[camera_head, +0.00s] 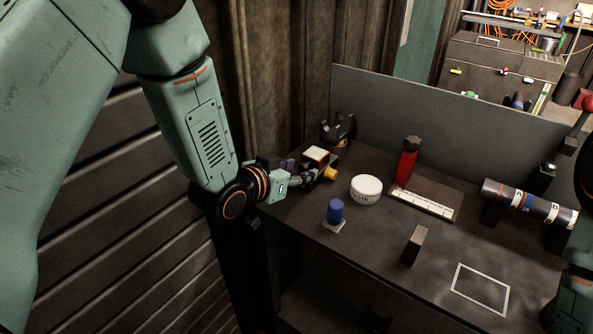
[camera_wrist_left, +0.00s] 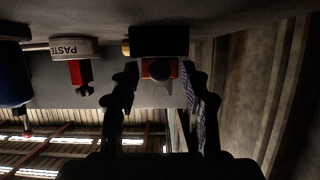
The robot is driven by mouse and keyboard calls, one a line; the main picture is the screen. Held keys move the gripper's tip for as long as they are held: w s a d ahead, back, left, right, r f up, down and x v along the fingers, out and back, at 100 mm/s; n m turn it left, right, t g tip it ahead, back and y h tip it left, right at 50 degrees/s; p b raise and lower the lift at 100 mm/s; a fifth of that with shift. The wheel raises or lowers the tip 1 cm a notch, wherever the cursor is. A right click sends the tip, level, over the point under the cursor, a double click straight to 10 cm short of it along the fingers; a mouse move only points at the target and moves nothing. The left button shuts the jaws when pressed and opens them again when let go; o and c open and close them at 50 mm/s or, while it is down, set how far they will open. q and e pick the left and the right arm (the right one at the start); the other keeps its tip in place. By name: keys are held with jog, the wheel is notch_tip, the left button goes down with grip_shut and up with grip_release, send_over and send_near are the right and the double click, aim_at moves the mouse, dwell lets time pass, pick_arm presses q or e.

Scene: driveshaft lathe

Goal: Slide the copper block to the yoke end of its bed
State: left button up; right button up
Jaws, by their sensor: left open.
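A small block (camera_head: 316,154) with a bright top and a reddish-brown side sits at the back left of the bench; I take it for the copper block. A dark forked yoke (camera_head: 338,128) stands just behind it. My left gripper (camera_head: 302,174) is open beside the block, near the bench's left edge. In the left wrist view, its fingers (camera_wrist_left: 159,78) stand either side of an orange-red piece (camera_wrist_left: 152,68), likely the same block, with a grey rounded part in front. Contact cannot be told. The bed is mostly hidden. My right gripper does not show.
A yellow knob (camera_head: 330,173) sticks out by the block. To its right are a white paste tin (camera_head: 366,189), a blue cylinder (camera_head: 335,211), a red bottle (camera_head: 408,162) and a marked strip (camera_head: 424,202). A lettered shaft (camera_head: 527,202) rests at right. A back panel (camera_head: 450,125) closes the bench's rear.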

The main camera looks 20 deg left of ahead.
pick_arm(q)
grip_shut()
dwell(0.4)
dwell(0.4)
